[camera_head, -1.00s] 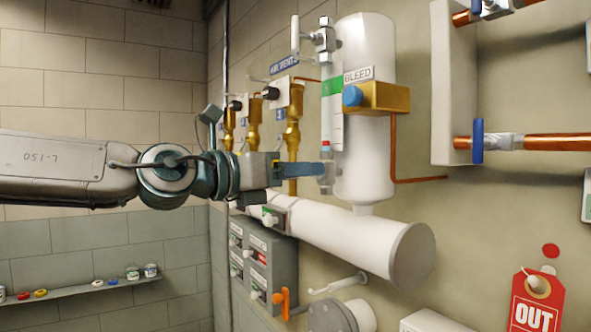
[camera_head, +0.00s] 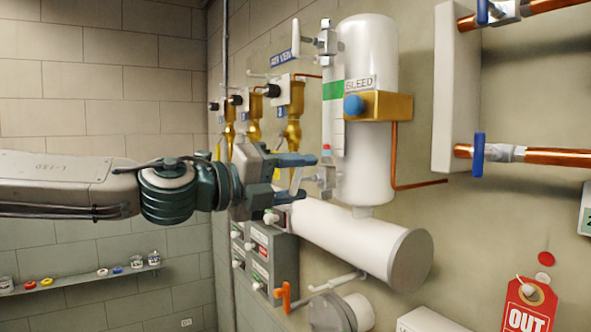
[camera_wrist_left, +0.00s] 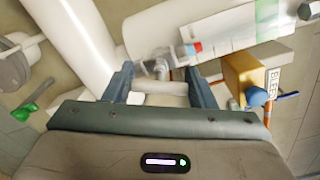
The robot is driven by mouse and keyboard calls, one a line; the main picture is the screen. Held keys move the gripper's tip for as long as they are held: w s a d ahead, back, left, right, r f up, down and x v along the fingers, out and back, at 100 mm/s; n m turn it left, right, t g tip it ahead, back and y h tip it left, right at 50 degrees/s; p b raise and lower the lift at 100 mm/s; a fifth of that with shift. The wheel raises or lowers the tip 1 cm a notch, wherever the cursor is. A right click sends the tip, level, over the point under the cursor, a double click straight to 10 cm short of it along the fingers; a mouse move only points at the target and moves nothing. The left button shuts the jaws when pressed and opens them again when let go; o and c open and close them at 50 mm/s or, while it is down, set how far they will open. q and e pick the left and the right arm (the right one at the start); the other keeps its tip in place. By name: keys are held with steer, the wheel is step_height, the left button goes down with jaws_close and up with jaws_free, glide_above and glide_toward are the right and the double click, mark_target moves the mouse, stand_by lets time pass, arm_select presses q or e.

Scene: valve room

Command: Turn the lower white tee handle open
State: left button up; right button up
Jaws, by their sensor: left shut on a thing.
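The lower white tee handle (camera_head: 297,180) is on the small metal valve (camera_head: 325,181) at the foot of the sight glass, beside the white tank. It stands roughly upright, slightly tilted, between the blue fingers of my left gripper (camera_head: 296,178). In the left wrist view the handle (camera_wrist_left: 162,88) spans the gap between the two fingers (camera_wrist_left: 161,90), held end to end. The fingers sit one above the other in the head view. The upper white tee handle (camera_head: 296,38) stands upright and free. My right gripper is in neither view.
The white tank (camera_head: 366,150) with a brass bleed block (camera_head: 378,106) is just right of the gripper. A thick white pipe (camera_head: 345,238) runs below. Brass vents (camera_head: 293,115) stand behind, and a grey switch panel (camera_head: 268,260) is lower left.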

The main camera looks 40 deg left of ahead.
arm_select(q)
steer(key=n+p, duration=0.2)
steer(key=n, duration=0.3)
steer(key=shift+p, duration=0.35)
steer(key=shift+f, duration=0.1)
steer(key=shift+n, duration=0.3)
steer(key=o, duration=1)
steer(key=shift+a, duration=0.1)
